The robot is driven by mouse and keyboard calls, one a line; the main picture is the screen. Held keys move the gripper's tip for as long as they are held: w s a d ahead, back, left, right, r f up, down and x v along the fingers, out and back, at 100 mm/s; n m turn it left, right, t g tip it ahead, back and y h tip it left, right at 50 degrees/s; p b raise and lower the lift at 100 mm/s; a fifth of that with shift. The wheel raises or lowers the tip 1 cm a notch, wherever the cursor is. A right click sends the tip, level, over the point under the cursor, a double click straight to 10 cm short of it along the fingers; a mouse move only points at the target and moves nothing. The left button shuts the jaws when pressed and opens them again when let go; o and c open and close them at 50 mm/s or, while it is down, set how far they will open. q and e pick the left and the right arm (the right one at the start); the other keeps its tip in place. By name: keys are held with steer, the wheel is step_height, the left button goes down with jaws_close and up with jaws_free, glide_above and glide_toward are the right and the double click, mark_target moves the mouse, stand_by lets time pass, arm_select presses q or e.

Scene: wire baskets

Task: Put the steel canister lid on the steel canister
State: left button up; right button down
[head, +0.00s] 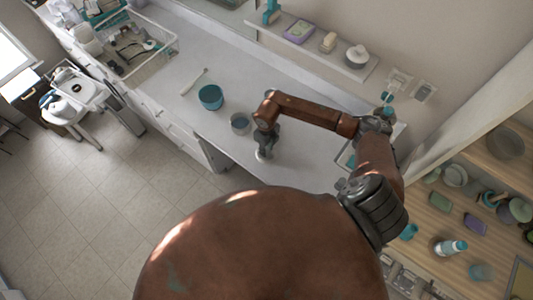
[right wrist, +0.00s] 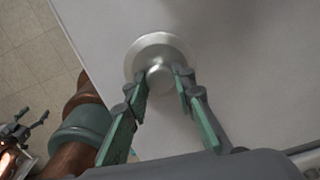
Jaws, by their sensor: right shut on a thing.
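The steel canister lid (right wrist: 160,50) is a round, shiny disc with a knob. My right gripper (right wrist: 161,82) is shut on this knob, one finger on each side. In the head view my right gripper (head: 264,145) points down at the counter's front part, with the lid (head: 263,155) under it. I cannot tell whether the lid touches the counter. What looks like the steel canister (head: 239,123) stands open and upright to the left of the gripper, apart from it. A dark fingered part (right wrist: 28,126) at the right wrist view's left edge may be my left gripper; its state is unclear.
A teal bowl (head: 210,97) stands left of the canister, with a white brush-like stick (head: 194,82) beyond. A wire basket (head: 135,45) is at the far left of the counter (head: 215,68). A wall shelf (head: 310,45) runs behind. The front edge is close to the lid.

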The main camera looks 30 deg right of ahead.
steer(key=shift+r+p, duration=0.3)
steer(key=shift+r, duration=0.15)
stand_by(0.6)
steer(key=shift+r+p, duration=0.95)
steer(key=shift+r, duration=0.7)
steer(key=shift+r, duration=0.1)
steer(key=shift+r+p, duration=1.95)
steer(key=shift+r, duration=1.35)
steer(key=w+a+f+m+b, duration=0.1)
steer(key=w+b, duration=0.6)
steer(key=w, duration=0.2)
steer(key=w+a+f+m+b, duration=0.1)
steer(key=w+a+f+b, duration=0.1)
steer(key=w+b, duration=0.5)
steer(key=shift+w+a, duration=0.15)
steer(key=shift+w, duration=1)
steer(key=shift+f, duration=0.1)
steer(key=shift+f, duration=0.4)
